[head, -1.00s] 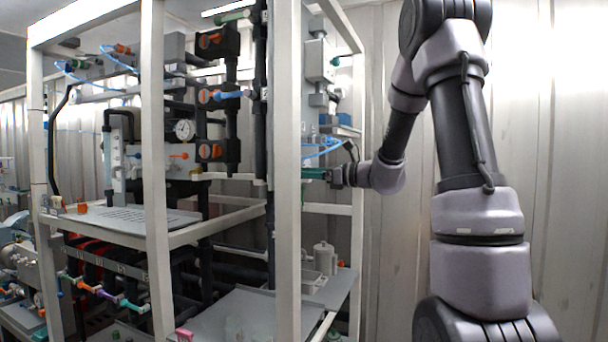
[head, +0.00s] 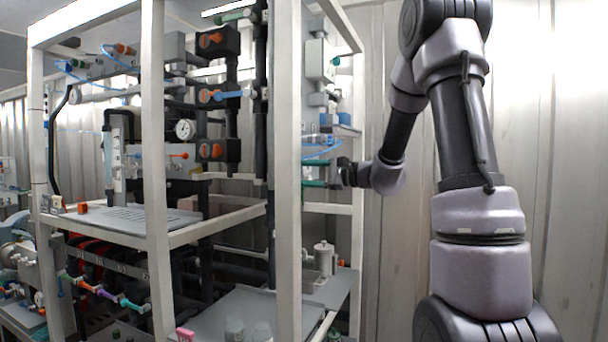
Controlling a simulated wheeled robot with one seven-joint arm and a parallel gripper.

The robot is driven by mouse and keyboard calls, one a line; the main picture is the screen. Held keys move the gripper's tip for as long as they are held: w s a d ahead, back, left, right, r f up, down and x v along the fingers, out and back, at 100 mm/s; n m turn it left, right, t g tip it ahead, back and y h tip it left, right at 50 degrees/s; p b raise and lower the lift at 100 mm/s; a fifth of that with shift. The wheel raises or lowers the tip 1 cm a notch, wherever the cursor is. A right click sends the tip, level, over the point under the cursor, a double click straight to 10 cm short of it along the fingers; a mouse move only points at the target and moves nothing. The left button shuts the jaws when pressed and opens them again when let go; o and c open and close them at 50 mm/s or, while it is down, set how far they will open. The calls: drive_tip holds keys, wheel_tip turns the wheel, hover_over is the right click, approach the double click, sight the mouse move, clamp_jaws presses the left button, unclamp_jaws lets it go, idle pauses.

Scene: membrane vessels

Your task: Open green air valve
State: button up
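A green valve handle (head: 314,184) shows at the right end of the white frame, just behind its front right post. The post hides part of it. My gripper (head: 339,175) comes in from the right, at the right end of this green handle. The fingers are small and dark here. I cannot tell whether they are open, shut or touching the handle.
White frame posts (head: 288,170) stand left of my gripper. Blue tubing (head: 322,150) and a grey box (head: 319,60) are just above it. Other green handles (head: 234,16) and orange handles (head: 210,151) are further left. A corrugated wall (head: 570,170) is behind my arm.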

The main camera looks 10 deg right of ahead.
drive_tip(key=shift+f+n, duration=0.15)
drive_tip(key=shift+n, duration=1.95)
drive_tip(key=o, duration=1.4)
drive_tip(key=v, duration=1.1)
